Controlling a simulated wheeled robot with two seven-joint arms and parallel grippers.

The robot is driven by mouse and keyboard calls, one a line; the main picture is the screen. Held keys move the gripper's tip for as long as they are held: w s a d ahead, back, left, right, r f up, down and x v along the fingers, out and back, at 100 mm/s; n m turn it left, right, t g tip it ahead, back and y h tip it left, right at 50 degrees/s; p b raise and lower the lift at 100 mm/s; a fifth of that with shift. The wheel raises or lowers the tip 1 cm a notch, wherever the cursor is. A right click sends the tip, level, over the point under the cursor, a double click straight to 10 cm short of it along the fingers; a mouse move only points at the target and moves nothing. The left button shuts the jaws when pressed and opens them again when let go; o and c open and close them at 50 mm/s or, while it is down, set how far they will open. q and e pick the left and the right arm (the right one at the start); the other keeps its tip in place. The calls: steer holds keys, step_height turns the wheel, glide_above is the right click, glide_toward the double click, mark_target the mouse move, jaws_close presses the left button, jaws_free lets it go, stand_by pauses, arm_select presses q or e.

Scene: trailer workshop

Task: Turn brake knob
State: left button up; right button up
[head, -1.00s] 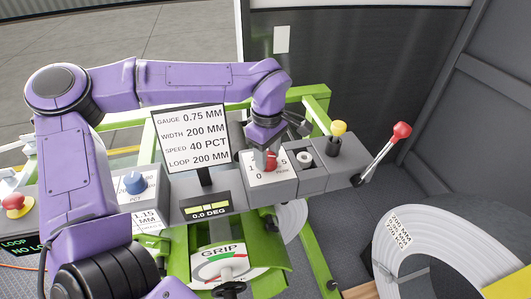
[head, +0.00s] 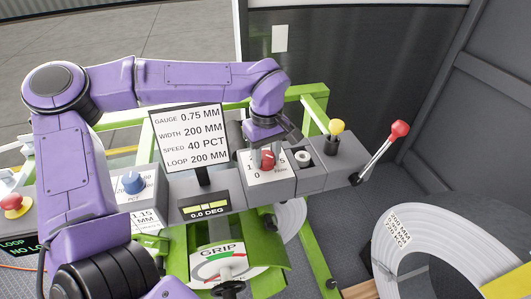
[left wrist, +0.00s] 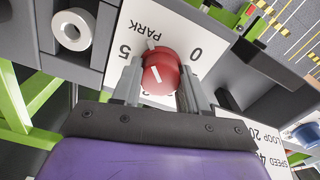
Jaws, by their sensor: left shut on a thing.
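The red brake knob (head: 268,161) sits on a white scale plate with numbers on the grey console. In the left wrist view the red knob (left wrist: 158,80) has a white line on its face, slanting to the upper left in the picture. The plate (left wrist: 178,42) reads PARK, 5 and 0, upside down there. My left gripper (head: 266,158) points down at the knob. Its two fingers (left wrist: 158,82) stand on either side of the knob and are shut on it. The lower part of the plate is hidden by the gripper. My right gripper is in no view.
A blue knob (head: 133,183) is left of the display board (head: 189,138). A white ring (head: 303,158), a yellow-topped knob (head: 337,127) and a red-topped lever (head: 399,130) stand to the right. A large coil (head: 400,235) lies at the lower right.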

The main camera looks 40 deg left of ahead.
mark_target(266, 154)
arm_select(q)
steer(key=shift+f, duration=0.1)
steer(key=o, duration=1.1)
steer(key=shift+c, duration=0.2)
step_height(266, 154, up, 11)
steer(key=b, duration=0.2)
steer(key=shift+f, duration=0.15)
